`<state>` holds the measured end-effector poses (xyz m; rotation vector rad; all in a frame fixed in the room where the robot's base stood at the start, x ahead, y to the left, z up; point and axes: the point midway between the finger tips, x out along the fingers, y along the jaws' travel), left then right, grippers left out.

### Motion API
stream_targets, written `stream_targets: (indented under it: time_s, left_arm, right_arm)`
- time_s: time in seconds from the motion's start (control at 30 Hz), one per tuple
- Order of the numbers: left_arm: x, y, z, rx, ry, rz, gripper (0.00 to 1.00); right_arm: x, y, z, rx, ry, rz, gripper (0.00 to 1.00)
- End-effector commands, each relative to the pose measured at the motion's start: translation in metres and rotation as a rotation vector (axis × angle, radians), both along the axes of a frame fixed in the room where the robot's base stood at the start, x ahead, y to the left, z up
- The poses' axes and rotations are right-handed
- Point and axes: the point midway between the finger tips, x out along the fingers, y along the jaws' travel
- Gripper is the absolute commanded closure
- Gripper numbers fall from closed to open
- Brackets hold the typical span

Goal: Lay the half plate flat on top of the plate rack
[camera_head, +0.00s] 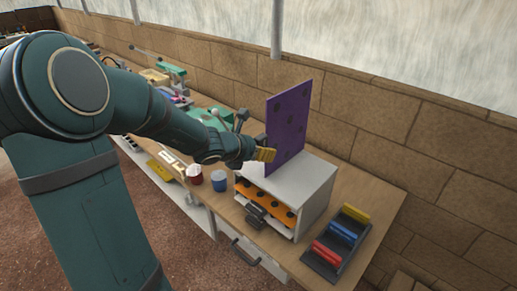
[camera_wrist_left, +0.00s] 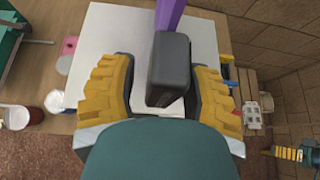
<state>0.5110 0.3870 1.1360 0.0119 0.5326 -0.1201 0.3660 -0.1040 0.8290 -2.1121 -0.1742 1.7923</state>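A purple board with dark spots (camera_head: 289,125), which I take for the half plate, stands upright just above the white plate rack (camera_head: 300,183). The rack is a box with a flat, bare top. My left gripper (camera_head: 264,154) is at the board's left face. The board's purple edge (camera_wrist_left: 169,14) shows beyond the block. I cannot tell whether the board's lower edge touches the rack.
An orange spotted plate with a dark handle (camera_head: 264,199) sits inside the rack's front opening. A dark tray (camera_head: 320,262) with coloured bars lies to the right. A blue cup (camera_head: 219,181) and a red-and-white cup (camera_head: 194,174) stand left. A brick wall runs behind.

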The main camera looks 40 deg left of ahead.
Motion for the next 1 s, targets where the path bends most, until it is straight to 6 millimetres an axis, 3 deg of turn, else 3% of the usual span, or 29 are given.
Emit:
stream_targets:
  time_s: [0.17, 0.7, 1.0]
  left_arm:
    - [-0.009, 0.002, 0.006, 0.002, -0.002, 0.001, 0.52]
    - [-0.088, 0.012, 0.053, 0.002, -0.004, 0.001, 0.52]
    - [-0.103, 0.013, 0.061, -0.001, -0.001, 0.001, 0.52]
  right_arm:
    - [0.0, 0.0, 0.0, 0.0, 0.0, 0.0, 0.0]
    - [0.0, 0.0, 0.0, 0.0, 0.0, 0.0, 0.0]
    - [0.0, 0.0, 0.0, 0.0, 0.0, 0.0, 0.0]
